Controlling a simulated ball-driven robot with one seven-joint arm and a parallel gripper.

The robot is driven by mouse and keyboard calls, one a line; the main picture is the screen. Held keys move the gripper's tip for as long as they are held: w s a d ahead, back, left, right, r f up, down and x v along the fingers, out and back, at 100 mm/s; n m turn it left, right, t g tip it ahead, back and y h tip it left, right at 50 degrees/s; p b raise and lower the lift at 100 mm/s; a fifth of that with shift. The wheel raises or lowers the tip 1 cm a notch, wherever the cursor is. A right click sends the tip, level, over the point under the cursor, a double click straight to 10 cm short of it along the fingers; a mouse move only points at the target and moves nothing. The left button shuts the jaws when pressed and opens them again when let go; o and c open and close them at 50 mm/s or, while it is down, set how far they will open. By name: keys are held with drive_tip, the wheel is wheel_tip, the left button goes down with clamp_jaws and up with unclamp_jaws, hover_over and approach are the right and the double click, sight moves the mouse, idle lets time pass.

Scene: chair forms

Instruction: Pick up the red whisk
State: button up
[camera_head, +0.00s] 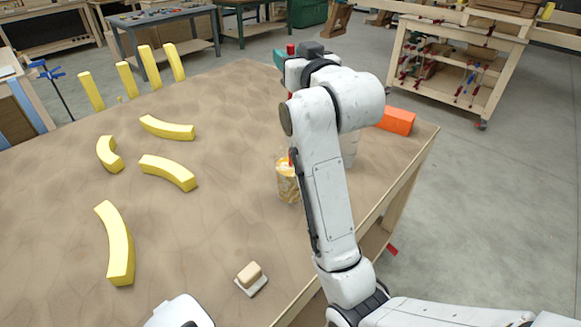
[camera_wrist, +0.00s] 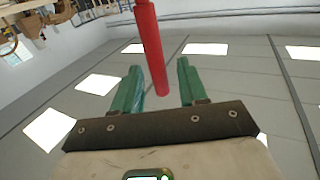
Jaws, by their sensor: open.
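A red rod, which I take to be the red whisk's handle (camera_wrist: 152,50), runs from the top edge of the wrist view down between my gripper's (camera_wrist: 160,68) two green fingers. The fingers are apart, with a gap on each side of the rod. In the head view, red (camera_head: 290,48) shows beside the teal fingertip. More red shows lower down beside my arm and at the rim of a jar (camera_head: 287,185) with yellowish-white marks. My arm hides part of the jar. The whisk's wire end is not clearly visible.
Several yellow curved blocks (camera_head: 118,245) lie on the brown table (camera_head: 225,130). Several more stand upright at its far left. An orange block (camera_head: 397,121) is near the right edge. A small tan-and-white block (camera_head: 251,276) lies at the near edge. The table's middle is clear.

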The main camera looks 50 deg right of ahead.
drive_tip(key=shift+w+d, duration=0.25)
drive_tip(key=shift+w, duration=0.25)
clamp_jaws()
